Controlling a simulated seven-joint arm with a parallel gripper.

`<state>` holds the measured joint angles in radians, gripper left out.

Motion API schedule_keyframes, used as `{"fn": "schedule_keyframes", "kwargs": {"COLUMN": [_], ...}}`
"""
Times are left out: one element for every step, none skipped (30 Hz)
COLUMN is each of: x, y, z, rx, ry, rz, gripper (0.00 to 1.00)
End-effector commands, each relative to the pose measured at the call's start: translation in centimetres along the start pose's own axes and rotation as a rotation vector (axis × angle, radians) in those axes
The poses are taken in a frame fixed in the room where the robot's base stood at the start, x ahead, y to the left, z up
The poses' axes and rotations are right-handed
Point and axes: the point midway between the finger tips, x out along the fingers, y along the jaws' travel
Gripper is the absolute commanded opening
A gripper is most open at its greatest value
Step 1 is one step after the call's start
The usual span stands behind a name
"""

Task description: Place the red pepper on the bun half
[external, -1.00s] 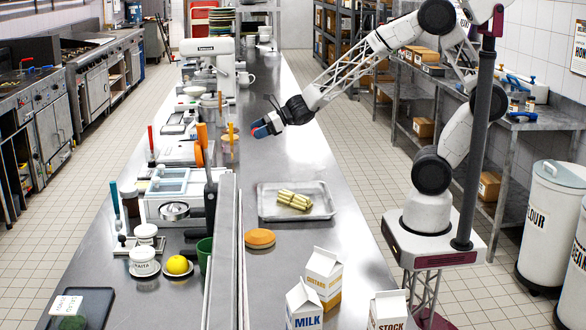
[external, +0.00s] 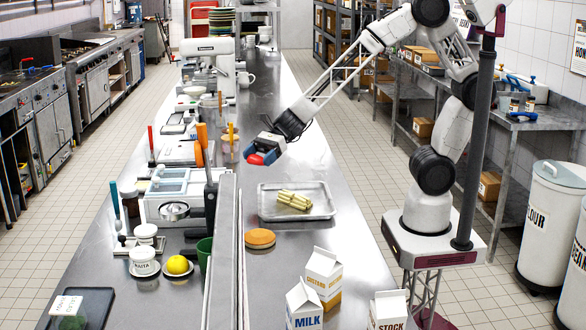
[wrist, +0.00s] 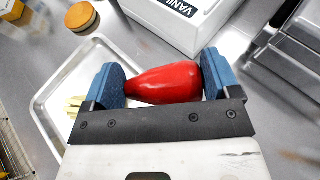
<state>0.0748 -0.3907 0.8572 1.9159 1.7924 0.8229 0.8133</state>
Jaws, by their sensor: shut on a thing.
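The red pepper (wrist: 165,83) is clamped between the blue pads of my gripper (wrist: 164,84) in the wrist view. In the external view the red pepper (external: 257,159) shows at the tip of my gripper (external: 262,152), held above the steel counter, behind the tray. The bun half (external: 260,238) is a round tan disc lying on the counter in front of the tray, apart from my gripper. It also shows in the wrist view, where the bun half (wrist: 81,16) is at the upper left.
A metal tray (external: 265,212) holding pale yellow sticks (external: 294,200) lies between my gripper and the bun half. Cartons (external: 323,275) stand at the front. A raised steel divider (external: 228,240) runs left of the bun half. A white VANILLA box (wrist: 180,22) is in the wrist view.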

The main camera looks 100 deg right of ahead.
Motion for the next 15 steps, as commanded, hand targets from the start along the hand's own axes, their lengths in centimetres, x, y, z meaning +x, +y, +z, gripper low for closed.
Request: {"fn": "schedule_keyframes", "kwargs": {"x": [0.8,1.2,1.7,2.1,2.5,2.9,3.3,3.6,4.0,4.4,4.7,5.0,5.3,5.6,6.0], "y": [1.2,1.8,2.7,3.4,4.1,5.0,5.7,6.4,7.3,8.0,8.7,9.6,10.3,11.0,12.0], "z": [0.2,0.3,0.5,0.6,0.7,0.9,1.0,1.0,1.1,1.2,1.3,1.5,1.6,1.6,1.6], "rx": [-0.013,-0.020,-0.030,-0.039,-0.047,-0.057,-0.065,-0.073,-0.083,-0.090,-0.099,-0.110,-0.118,-0.125,-0.135], "ry": [0.000,0.001,0.001,0.001,0.001,0.001,0.001,0.001,0.001,0.001,0.001,0.000,0.000,0.000,0.001], "rz": [0.033,0.052,0.077,0.097,0.116,0.140,0.160,0.180,0.205,0.224,0.243,0.268,0.288,0.306,0.332], "gripper": [0.59,0.59,0.59,0.59,0.59,0.59,0.59,0.59,0.59,0.59,0.59,0.59,0.59,0.59,0.59]}}
